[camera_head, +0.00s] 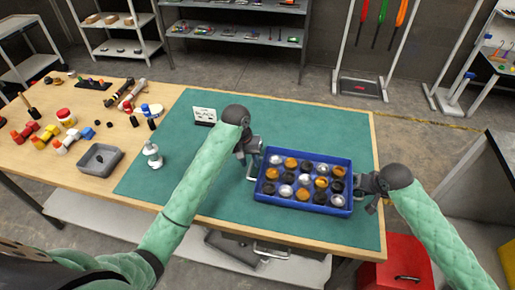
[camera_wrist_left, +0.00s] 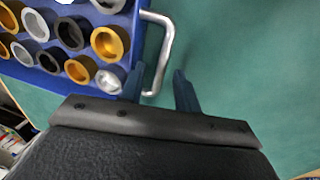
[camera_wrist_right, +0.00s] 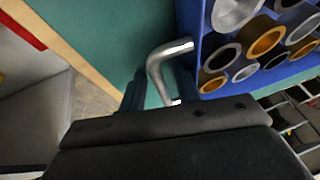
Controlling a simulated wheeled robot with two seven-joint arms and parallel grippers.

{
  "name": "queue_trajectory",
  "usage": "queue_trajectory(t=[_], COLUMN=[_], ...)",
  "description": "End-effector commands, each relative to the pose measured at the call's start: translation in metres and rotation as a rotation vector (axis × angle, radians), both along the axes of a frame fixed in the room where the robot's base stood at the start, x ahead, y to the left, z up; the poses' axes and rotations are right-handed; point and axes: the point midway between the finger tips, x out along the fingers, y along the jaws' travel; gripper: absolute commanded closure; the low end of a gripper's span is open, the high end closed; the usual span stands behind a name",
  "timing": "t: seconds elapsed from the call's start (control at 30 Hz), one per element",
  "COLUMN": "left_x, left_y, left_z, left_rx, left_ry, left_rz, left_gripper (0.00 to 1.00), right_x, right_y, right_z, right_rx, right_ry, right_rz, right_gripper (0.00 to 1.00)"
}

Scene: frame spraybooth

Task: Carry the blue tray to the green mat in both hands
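The blue tray (camera_head: 300,204) holds several silver, orange and black round cups in rows and sits on the green mat (camera_head: 230,240) at its right part. My left gripper (camera_head: 252,172) is at the tray's left end. Its fingers are apart, with the silver handle (camera_wrist_left: 163,50) reaching between them in the left wrist view. My right gripper (camera_head: 359,188) is at the right end. Its fingers are also apart around the other silver handle (camera_wrist_right: 158,72). Whether any finger touches a handle is unclear.
A white dispenser (camera_head: 152,154), a small card stand (camera_head: 204,116) and a grey bin (camera_head: 99,160) are on the left. Several tools and coloured parts clutter the wooden table's left end. A red box (camera_head: 397,265) stands by the front right. The mat's middle back is clear.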

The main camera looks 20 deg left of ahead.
Motion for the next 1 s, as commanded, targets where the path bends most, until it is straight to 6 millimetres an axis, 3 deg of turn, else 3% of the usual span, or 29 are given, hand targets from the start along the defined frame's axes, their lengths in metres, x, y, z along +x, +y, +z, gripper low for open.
queue_trajectory(t=[0.1, 0.6, 0.87, 1.0], left_x=[0.0, 0.0, -0.001, -0.001], left_y=[0.006, 0.017, 0.019, 0.019], left_z=[0.021, 0.078, 0.089, 0.089], left_rx=[0.006, 0.004, 0.003, 0.003], left_ry=[-0.003, -0.001, 0.001, 0.001], left_rz=[-0.001, -0.001, 0.0, 0.0], left_gripper=[0.68, 0.68, 0.68, 0.68], right_x=[0.0, 0.0, -0.001, -0.006], right_y=[0.0, 0.0, -0.001, -0.003], right_z=[0.0, 0.0, 0.002, 0.015], right_rx=[0.0, 0.0, 0.0, 0.0], right_ry=[0.0, 0.0, 0.0, -0.002], right_rz=[0.0, 0.0, 0.0, 0.001], right_gripper=[0.68, 0.68, 0.68, 0.68])
